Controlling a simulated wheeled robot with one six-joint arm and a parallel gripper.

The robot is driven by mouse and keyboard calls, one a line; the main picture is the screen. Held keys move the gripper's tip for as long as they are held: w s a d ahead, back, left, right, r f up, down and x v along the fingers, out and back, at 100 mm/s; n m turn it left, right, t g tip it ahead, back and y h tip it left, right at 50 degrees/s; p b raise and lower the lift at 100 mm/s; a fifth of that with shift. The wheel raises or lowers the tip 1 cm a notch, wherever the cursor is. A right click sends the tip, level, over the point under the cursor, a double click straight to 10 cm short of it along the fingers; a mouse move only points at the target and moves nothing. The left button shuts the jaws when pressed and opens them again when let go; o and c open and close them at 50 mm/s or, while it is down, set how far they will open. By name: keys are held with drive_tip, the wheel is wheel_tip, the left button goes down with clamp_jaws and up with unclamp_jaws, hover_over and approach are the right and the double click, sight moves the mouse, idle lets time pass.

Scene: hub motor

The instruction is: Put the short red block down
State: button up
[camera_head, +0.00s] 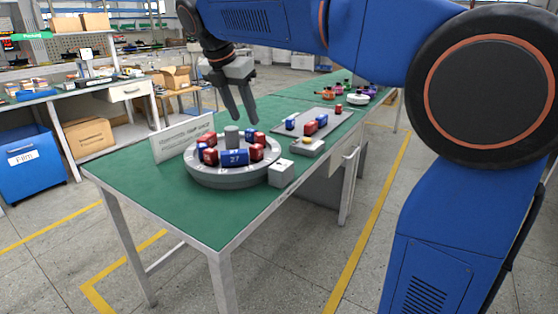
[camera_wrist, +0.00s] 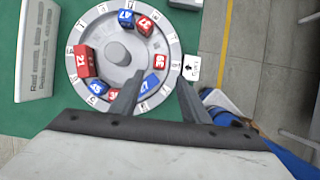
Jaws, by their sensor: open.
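My gripper (camera_head: 245,119) is open and empty above the round grey hub (camera_head: 235,178), its fingers pointing down. In the wrist view the fingertips (camera_wrist: 160,78) are over the hub's right rim. Red and blue numbered blocks sit in a ring around the hub's central post (camera_head: 232,135). A long red block (camera_wrist: 83,62) is on the left of the ring. Shorter red blocks are at the top (camera_wrist: 145,24), on the right (camera_wrist: 161,62) and at the bottom (camera_wrist: 113,95). I cannot tell which is the task's block. A blue block (camera_head: 234,157) faces the front.
A white sign (camera_head: 184,138) stands behind the hub. A small white box (camera_head: 281,173) stands at its right front. A grey tray (camera_head: 337,119) with red and blue blocks and a yellow-buttoned box (camera_head: 307,147) lie farther right. The green table (camera_head: 215,215) is bare in front.

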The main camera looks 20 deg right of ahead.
drive_tip(key=s+d+f+m+y, duration=0.1)
drive_tip(key=s+d+f+m, duration=0.4)
drive_tip(key=s, duration=0.4)
drive_tip(key=s+d+f+m+y, duration=0.1)
drive_tip(key=s+d+f+m, duration=0.3)
drive_tip(key=s+f+m, duration=0.3)
drive_tip(key=s+d+f+m+t+y, duration=0.1)
drive_tip(key=s+f+m+t, duration=0.1)
drive_tip(key=s+f+m, duration=1.1)
drive_tip(key=shift+s+d+f+y, duration=0.15)
drive_tip(key=shift+s+d+y, duration=0.25)
drive_tip(key=shift+s, duration=0.45)
drive_tip(key=shift+c, duration=0.7)
